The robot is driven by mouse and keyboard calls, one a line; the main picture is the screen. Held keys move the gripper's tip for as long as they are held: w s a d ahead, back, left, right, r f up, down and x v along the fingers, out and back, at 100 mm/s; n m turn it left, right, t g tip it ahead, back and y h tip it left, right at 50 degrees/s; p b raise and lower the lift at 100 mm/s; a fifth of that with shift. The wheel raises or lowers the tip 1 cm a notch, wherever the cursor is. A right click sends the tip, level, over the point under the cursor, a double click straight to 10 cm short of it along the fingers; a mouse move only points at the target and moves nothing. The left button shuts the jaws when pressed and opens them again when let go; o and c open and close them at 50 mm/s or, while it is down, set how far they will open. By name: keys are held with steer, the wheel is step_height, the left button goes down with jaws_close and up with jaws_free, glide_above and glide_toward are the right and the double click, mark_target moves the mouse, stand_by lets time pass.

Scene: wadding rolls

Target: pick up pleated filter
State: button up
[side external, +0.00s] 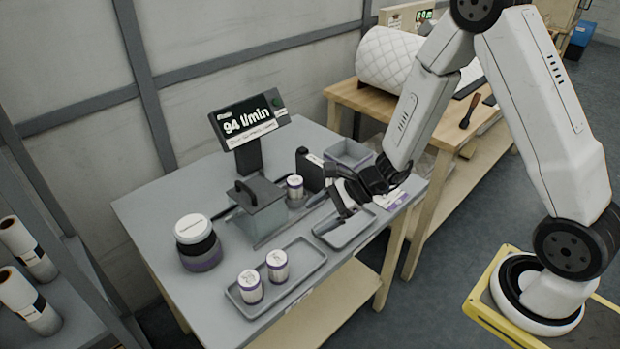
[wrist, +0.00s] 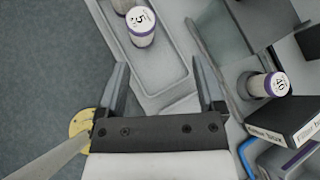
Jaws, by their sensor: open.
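Several small white cartridges with purple bands are in view; I cannot tell which is the pleated filter, as no pleats show. In the side view two cartridges, a front one (side external: 250,287) and one behind it (side external: 277,265), stand upright in the long grey tray (side external: 310,262). Another cartridge (side external: 295,187) stands beside the clear box. The wrist view shows a cartridge marked 5 (wrist: 141,27) in a tray and one marked 40 (wrist: 268,85) at right. My gripper (side external: 348,205) is open and empty above the small grey tray (side external: 343,240); its spread fingers show in the wrist view (wrist: 156,50).
A clear box with black lid (side external: 257,205), a dark jar with white lid (side external: 197,243) and a flow display (side external: 248,120) stand on the grey table. A black carton (side external: 308,170) and grey bin (side external: 348,153) are at the back.

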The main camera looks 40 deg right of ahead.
steer(key=w+d+f+m+t+h, duration=0.2)
steer(key=w+d+f+m+t, duration=0.15)
steer(key=w+m, duration=0.2)
steer(key=m+t+h, duration=0.4)
steer(key=m+h, duration=0.1)
steer(key=m, duration=0.2)
glide_toward(301, 188)
steer(key=shift+s+d+r, duration=0.2)
steer(key=shift+w+f, duration=0.1)
steer(key=shift+x, duration=3.3)
steer(key=shift+w+a, duration=0.1)
steer(key=shift+w, duration=0.05)
steer(key=shift+f+x, duration=0.2)
steer(key=shift+x, duration=2.15)
